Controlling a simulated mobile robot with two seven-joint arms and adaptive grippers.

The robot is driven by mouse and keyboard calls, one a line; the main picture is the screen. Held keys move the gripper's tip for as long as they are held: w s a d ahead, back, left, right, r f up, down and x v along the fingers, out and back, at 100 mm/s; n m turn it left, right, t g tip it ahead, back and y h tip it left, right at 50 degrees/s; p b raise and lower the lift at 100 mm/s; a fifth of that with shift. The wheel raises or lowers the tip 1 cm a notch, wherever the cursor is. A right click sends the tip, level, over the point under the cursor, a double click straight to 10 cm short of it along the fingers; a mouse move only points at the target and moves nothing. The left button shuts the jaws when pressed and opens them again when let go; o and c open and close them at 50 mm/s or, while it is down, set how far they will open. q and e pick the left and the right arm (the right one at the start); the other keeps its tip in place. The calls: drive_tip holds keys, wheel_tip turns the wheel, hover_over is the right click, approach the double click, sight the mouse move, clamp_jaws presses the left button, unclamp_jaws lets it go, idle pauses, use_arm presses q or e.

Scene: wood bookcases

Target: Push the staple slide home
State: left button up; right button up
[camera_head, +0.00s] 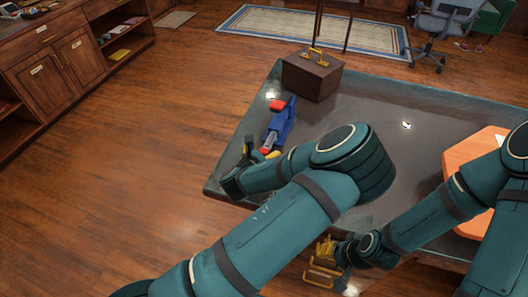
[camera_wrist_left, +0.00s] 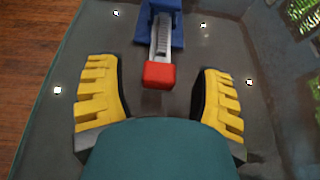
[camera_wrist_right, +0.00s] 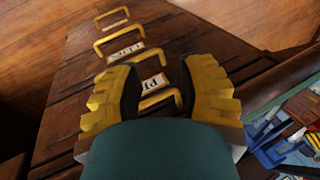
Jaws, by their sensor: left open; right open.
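A blue stapler (camera_head: 279,127) with red parts lies on the grey tabletop near its left edge. Its metal staple slide (camera_wrist_left: 161,38) sticks out toward my left gripper and ends in a red block (camera_wrist_left: 159,75). My left gripper (camera_wrist_left: 156,100) is open, its yellow fingers on either side of and nearer than the red block, not visibly touching it. In the head view my left gripper (camera_head: 251,165) is partly hidden by its arm. My right gripper (camera_wrist_right: 160,95) is open and empty, in front of a drawer front with yellow handles (camera_wrist_right: 160,98); contact cannot be told.
A brown wooden box (camera_head: 312,77) with a yellow handle stands at the table's back left. An orange tray-like object (camera_head: 455,184) lies on the right of the grey table (camera_head: 380,113). The tabletop between is mostly clear. Wood cabinets (camera_head: 55,75) stand at the far left.

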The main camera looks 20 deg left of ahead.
sight(269, 141)
use_arm(q)
drive_tip(key=shift+x, duration=0.85)
clamp_jaws()
drive_tip(key=shift+w+d, duration=0.2)
drive_tip(key=shift+w, duration=1.8)
unclamp_jaws()
